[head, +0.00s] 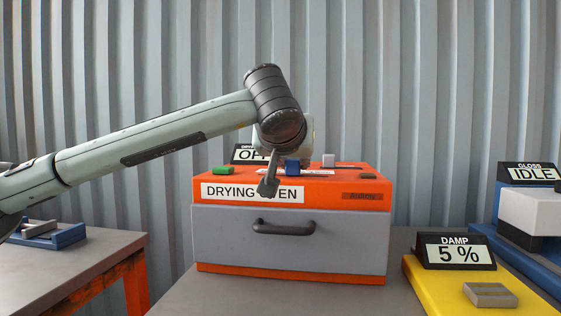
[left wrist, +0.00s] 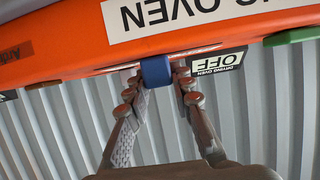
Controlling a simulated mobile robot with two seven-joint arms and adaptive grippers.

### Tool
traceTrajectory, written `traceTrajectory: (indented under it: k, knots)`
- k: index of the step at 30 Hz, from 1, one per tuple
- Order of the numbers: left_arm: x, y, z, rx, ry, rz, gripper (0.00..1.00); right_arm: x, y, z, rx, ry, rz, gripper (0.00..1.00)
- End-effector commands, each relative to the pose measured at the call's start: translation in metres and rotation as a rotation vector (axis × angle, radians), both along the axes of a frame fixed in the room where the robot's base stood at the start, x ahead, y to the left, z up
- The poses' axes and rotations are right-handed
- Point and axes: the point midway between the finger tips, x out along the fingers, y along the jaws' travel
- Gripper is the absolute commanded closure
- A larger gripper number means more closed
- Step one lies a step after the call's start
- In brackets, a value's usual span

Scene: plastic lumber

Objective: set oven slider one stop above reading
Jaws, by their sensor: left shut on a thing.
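The orange drying oven (head: 290,237) stands on the grey table, with a grey drawer front and a dark handle. A blue slider knob (head: 292,167) sits on its top, over a pale scale strip too small to read. My left gripper (left wrist: 158,78) reaches down from above and is shut on the blue knob, which shows between its fingers in the left wrist view. In the head view one finger hangs in front of the oven label. The oven display (left wrist: 216,64) reads OFF. A damp meter display (head: 455,252) reads 5 %. My right gripper is not in view.
The yellow damp meter base (head: 430,286) bears a grey-brown block (head: 490,295). A corrugated wall stands behind.

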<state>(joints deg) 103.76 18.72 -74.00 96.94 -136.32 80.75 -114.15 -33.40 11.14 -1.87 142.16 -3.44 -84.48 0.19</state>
Motion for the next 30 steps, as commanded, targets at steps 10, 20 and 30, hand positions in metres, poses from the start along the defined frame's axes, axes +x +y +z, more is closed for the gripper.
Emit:
traceTrajectory:
  k: [10,20,30]
  knots:
    - [0.0,0.001,0.001,0.0,-0.002,0.0,0.57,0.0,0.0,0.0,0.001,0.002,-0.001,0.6]
    - [-0.001,0.001,0.001,0.0,-0.001,0.0,0.55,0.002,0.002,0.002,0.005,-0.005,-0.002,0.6]
    - [-0.052,0.011,0.024,0.0,-0.005,-0.001,0.55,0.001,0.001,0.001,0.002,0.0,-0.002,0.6]
